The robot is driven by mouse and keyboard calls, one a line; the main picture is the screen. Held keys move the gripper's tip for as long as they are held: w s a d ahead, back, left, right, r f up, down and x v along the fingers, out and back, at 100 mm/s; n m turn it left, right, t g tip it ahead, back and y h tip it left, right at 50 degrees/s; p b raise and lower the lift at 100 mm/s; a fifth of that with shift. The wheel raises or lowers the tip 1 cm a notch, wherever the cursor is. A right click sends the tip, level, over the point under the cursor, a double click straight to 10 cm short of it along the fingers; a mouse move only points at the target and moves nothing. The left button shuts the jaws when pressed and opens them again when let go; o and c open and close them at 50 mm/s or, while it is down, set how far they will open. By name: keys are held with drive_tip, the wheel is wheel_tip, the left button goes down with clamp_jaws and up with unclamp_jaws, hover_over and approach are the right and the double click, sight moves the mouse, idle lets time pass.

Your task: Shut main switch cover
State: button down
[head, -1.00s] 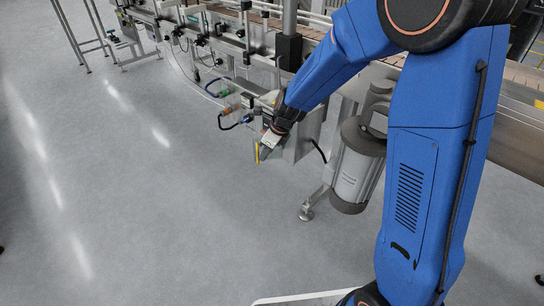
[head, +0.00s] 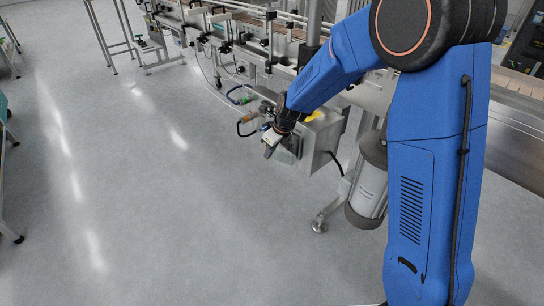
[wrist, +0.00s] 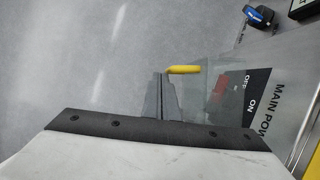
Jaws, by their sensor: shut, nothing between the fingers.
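The main switch is red (wrist: 222,84) beside OFF and ON marks on a black label of the "MAIN POWER" panel (wrist: 270,65) in the wrist view. A clear cover (wrist: 196,95) with a yellow tab (wrist: 185,69) is at the switch; the switch shows through or beside it. I cannot tell the cover's exact angle. My gripper (wrist: 166,97) is shut and empty, with its fingertips just left of the cover, below the yellow tab; contact is unclear. In the head view my gripper (head: 267,150) is at the front of the grey control box (head: 322,135), hiding the switch.
A blue knob (wrist: 260,16) is at the top right of the wrist view. Hoses and fittings (head: 246,122) sit left of the box. A steel cylinder (head: 368,182) and a conveyor (head: 505,135) are at the right.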

drive_tip(key=shift+w+a, duration=0.2)
drive_tip(key=shift+w, duration=0.9)
drive_tip(key=shift+w+a, duration=0.2)
drive_tip(key=shift+w, duration=1)
